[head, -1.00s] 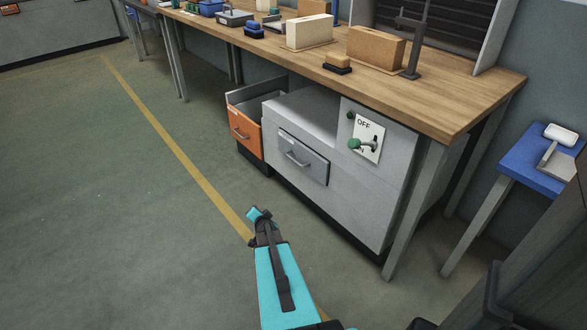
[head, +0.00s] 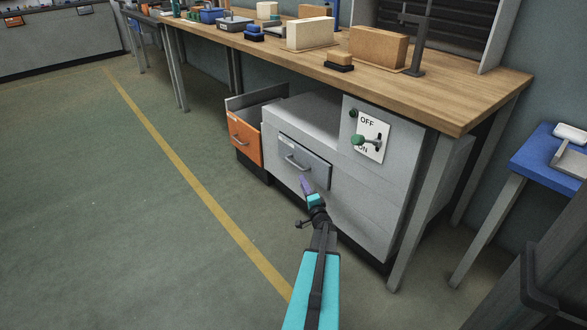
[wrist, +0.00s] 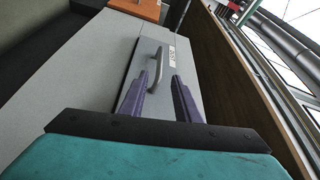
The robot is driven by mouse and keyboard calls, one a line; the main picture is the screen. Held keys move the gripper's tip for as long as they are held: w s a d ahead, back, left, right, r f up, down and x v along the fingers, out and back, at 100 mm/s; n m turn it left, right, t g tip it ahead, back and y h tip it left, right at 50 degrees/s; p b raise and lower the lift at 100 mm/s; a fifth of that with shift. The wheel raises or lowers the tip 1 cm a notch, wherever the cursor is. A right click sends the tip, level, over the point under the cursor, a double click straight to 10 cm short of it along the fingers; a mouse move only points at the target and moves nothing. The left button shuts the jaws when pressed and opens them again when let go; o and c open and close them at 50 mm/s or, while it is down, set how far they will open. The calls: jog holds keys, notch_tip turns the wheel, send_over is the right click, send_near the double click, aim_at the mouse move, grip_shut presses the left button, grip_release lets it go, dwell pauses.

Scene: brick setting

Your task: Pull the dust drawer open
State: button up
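A grey drawer (head: 312,169) with a bar handle (head: 297,163) is set in the front of the light grey cabinet and looks closed. Its small label is too small to read surely; I take it as the dust drawer. In the wrist view the grey drawer front (wrist: 188,62) lies ahead, with its handle (wrist: 156,68) between the lines of my two purple fingers. My gripper (wrist: 159,78) is open and empty; I cannot tell whether the fingertips reach around the handle. In the head view my gripper (head: 305,186) is just below and right of the handle.
An OFF/ON plate (head: 371,138) with a green-knobbed lever (head: 360,140) is at the right. The wooden bench top (head: 440,101) overhangs the cabinet (head: 365,200). The floor (head: 130,220) in front is clear.

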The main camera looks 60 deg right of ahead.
aim_at(294, 165)
jog(key=b+x, duration=0.3)
jog(key=x, duration=0.9)
jog(key=shift+d+f, duration=0.15)
jog(key=shift+f, duration=0.05)
jog(key=shift+b+x, duration=0.3)
jog(key=shift+x, duration=0.5)
jog(key=shift+r, duration=0.1)
